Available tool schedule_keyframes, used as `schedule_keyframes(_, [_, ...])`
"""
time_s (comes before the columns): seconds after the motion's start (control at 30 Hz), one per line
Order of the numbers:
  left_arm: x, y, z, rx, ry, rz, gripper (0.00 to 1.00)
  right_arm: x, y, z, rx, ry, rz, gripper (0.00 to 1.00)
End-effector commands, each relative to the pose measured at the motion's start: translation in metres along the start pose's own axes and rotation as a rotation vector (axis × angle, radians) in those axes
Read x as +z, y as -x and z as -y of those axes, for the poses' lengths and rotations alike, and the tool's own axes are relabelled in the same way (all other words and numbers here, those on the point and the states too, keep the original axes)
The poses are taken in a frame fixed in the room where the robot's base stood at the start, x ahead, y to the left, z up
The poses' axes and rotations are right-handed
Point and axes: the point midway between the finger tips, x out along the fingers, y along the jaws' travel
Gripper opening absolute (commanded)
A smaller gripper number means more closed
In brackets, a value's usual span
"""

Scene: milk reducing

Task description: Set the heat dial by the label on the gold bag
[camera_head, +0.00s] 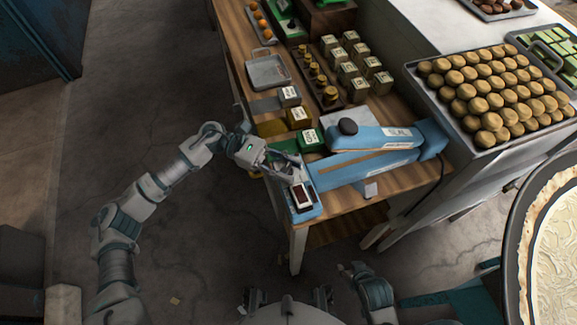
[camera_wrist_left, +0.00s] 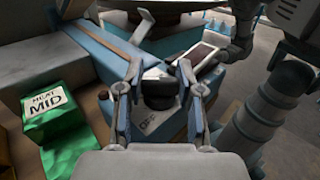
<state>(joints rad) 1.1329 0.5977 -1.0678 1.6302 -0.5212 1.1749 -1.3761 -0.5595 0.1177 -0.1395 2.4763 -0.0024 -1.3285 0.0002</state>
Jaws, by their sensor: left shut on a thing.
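The gold bag (camera_head: 272,128) lies on the wooden bench with a white label (camera_head: 300,113) too small to read. Beside it lie a green bag (camera_head: 311,141) and a grey bag (camera_head: 266,105). In the left wrist view the green bag (camera_wrist_left: 72,155) reads "HEAT MID". The black heat dial (camera_wrist_left: 160,92) sits on the blue sealer (camera_head: 350,160). My left gripper (camera_wrist_left: 161,78) is shut on the dial, one finger each side. A marking like "OFF" shows below it. My right gripper (camera_head: 355,269) is low in the head view, away from the bench; its fingers are unclear.
A small dark-screened panel (camera_head: 302,196) is on the sealer's near end. A large tray of round cakes (camera_head: 480,130) stands right. A big round pan (camera_head: 515,240) is at the right edge.

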Motion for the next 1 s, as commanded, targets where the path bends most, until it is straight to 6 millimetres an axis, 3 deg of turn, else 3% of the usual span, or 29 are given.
schedule_keyframes(0.23, [0.005, 0.004, -0.004, 0.015, -0.006, 0.004, 0.01, -0.001, 0.000, 0.000, 0.000, 0.000, 0.000, 0.40])
schedule_keyframes(0.27, [0.005, 0.004, -0.004, 0.016, -0.006, 0.004, 0.44, -0.001, 0.000, 0.000, 0.000, 0.000, 0.000, 0.40])
schedule_keyframes(0.3, [0.005, 0.004, -0.003, 0.015, -0.005, 0.004, 0.48, -0.001, 0.000, -0.001, 0.000, 0.000, 0.000, 0.40])
schedule_keyframes(0.67, [0.002, 0.008, -0.002, 0.009, -0.002, 0.001, 0.48, 0.001, 0.000, 0.000, 0.000, 0.000, 0.000, 0.40])
schedule_keyframes(1.0, [0.001, 0.079, -0.003, 0.014, -0.001, 0.004, 0.48, 0.001, 0.000, 0.000, 0.000, 0.000, 0.000, 0.40])
